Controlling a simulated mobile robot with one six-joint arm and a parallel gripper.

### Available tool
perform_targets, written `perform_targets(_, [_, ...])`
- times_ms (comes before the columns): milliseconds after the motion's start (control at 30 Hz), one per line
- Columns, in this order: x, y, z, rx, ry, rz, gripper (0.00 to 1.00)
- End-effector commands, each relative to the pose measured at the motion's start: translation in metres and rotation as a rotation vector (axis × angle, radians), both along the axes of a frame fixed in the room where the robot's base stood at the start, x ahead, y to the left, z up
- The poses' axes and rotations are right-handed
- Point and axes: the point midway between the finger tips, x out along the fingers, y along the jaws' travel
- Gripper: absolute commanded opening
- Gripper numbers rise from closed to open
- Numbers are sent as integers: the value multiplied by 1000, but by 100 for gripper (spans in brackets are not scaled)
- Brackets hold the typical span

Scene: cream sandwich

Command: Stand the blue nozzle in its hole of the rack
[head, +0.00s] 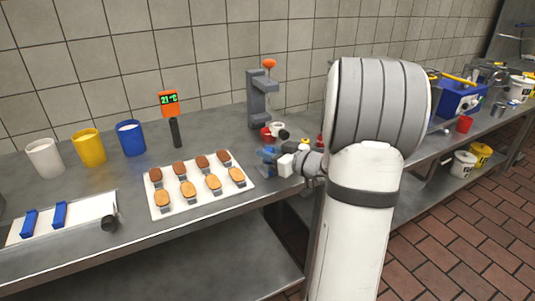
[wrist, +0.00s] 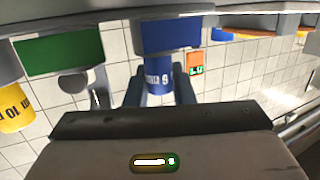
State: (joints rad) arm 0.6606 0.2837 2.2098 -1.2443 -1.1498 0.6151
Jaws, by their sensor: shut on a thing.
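My gripper (wrist: 159,94) is shut on a blue nozzle (wrist: 158,82) with a white size label, its two dark fingers on either side of it. In the wrist view a blue panel (wrist: 170,36) and a green panel (wrist: 58,50) sit along a grey bar; these look like parts of the rack, but I cannot tell for sure. The blue panel overlaps one end of the nozzle; whether they touch, and where the hole is, I cannot tell. In the head view my gripper (head: 272,157) is at the counter's front edge, right of the biscuit tray, with blue at its tip.
A yellow nozzle (wrist: 12,105) labelled 10 is at the wrist view's left. The white tray (head: 155,205) of biscuits, a grey stand (head: 256,98) with an orange knob, and an orange thermometer (head: 170,103) are on the counter. Coloured cups stand farther left. My arm hides counter on the right.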

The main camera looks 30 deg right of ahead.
Motion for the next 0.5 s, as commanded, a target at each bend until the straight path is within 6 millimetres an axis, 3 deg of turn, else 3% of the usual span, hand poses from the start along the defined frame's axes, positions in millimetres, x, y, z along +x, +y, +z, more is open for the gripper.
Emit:
perform_targets(167, [0, 0, -4, 1, 0, 1, 0])
perform_targets(200, [0, 0, -3, 0, 0, 1, 25])
perform_targets(433, [0, 1, -2, 0, 0, 1, 44])
perform_targets(500, [0, 1, -2, 0, 0, 1, 44])
